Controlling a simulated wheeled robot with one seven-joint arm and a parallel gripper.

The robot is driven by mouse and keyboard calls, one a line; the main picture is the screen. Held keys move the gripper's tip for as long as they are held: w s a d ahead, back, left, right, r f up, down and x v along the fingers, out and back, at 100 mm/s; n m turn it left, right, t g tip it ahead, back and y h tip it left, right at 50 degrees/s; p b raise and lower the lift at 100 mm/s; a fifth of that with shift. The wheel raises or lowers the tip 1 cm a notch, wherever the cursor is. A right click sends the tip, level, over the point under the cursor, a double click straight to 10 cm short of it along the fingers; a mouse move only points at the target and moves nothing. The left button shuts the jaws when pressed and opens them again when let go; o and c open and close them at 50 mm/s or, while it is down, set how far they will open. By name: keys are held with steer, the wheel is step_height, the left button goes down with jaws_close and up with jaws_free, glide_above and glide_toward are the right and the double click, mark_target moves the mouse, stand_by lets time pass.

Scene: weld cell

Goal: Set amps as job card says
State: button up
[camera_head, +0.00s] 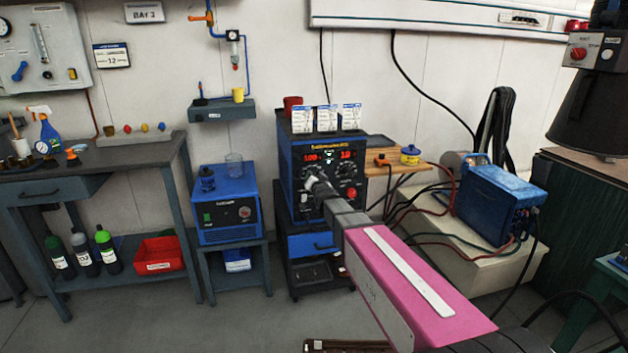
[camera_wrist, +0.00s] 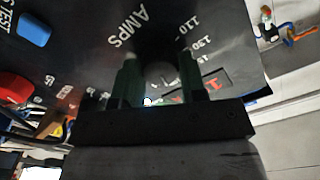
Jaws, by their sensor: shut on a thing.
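The welding machine (camera_head: 323,152) is a blue and black box on a cart, with red displays at the top of its front panel. The displays are too small to read surely. My gripper (camera_head: 317,185) reaches its front panel. In the wrist view, the dark round amps knob (camera_wrist: 160,72) sits between my two green fingertips, and my gripper is shut on it. The AMPS lettering (camera_wrist: 128,27) and dial numbers such as 110 and 130 show around it. My fingers hide the knob's pointer. Three white cards (camera_head: 326,119) stand on top of the machine; their text is unreadable.
A red knob (camera_head: 351,193) is at the panel's right; a red button (camera_wrist: 14,88) and a blue one (camera_wrist: 34,28) show close up. A red mug (camera_head: 292,104) stands beside the cards. A smaller blue unit (camera_head: 227,207) is left; another blue box (camera_head: 492,203) with cables is right.

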steer(key=o, duration=0.9)
steer(key=shift+s, duration=0.1)
steer(key=v, duration=1)
steer(key=shift+s+d, duration=0.1)
steer(key=shift+s, duration=0.25)
steer(key=s+d+f+n+g+h, duration=0.1)
steer(key=s+d+f+g+h, duration=0.1)
steer(key=s+d+f+g, duration=0.4)
steer(key=s+d+f+g+h, duration=0.2)
steer(key=s+d+f+g, duration=0.1)
steer(key=d+f, duration=0.55)
steer(key=s+d+f+g, duration=0.1)
steer(key=s+d+g, duration=0.1)
steer(key=s, duration=0.3)
steer(key=s+d+f+n+g, duration=0.1)
steer(key=s+d+f+g, duration=0.1)
steer(key=s+g, duration=0.1)
steer(key=s+d+f+g+h, duration=0.1)
steer(key=s+d+f+g, duration=0.1)
steer(key=s, duration=0.4)
steer(key=shift+s+f+n+g, duration=0.25)
steer(key=shift+s+n+g, duration=0.15)
steer(key=shift+g, duration=0.3)
